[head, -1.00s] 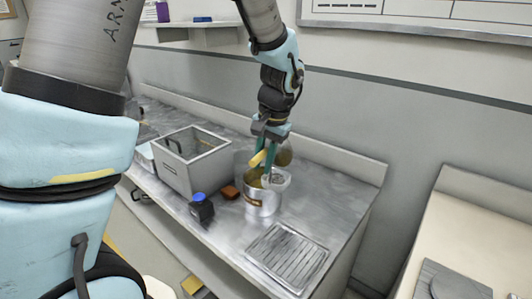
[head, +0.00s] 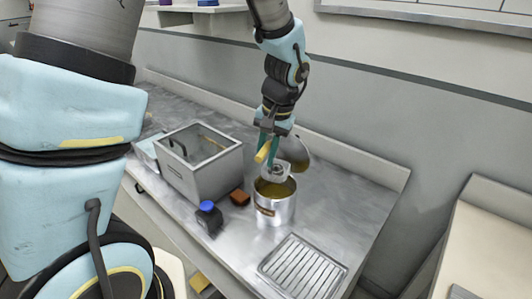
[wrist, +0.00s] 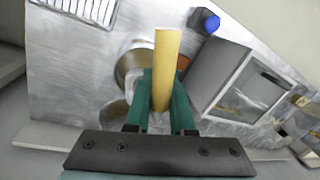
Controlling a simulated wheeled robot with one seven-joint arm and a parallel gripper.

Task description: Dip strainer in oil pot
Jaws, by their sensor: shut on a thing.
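My gripper (head: 269,150) is shut on the yellow handle (head: 263,151) of the strainer; the handle (wrist: 167,68) also shows between the green fingers in the wrist view. The strainer's pale grey head (head: 279,171) appears at the pot's back rim in the head view, seemingly above the mouth; whether it touches the rim is unclear. The oil pot (head: 275,209) is a metal cylinder with a brown mark, upright on the counter, with yellow oil inside. In the wrist view the pot (wrist: 130,68) is partly hidden behind the fingers and handle.
A grey open box (head: 205,181) stands left of the pot. A ridged drain plate (head: 303,268) is in front. A round brownish thing (head: 298,149) shows behind my gripper. The counter's right side is clear.

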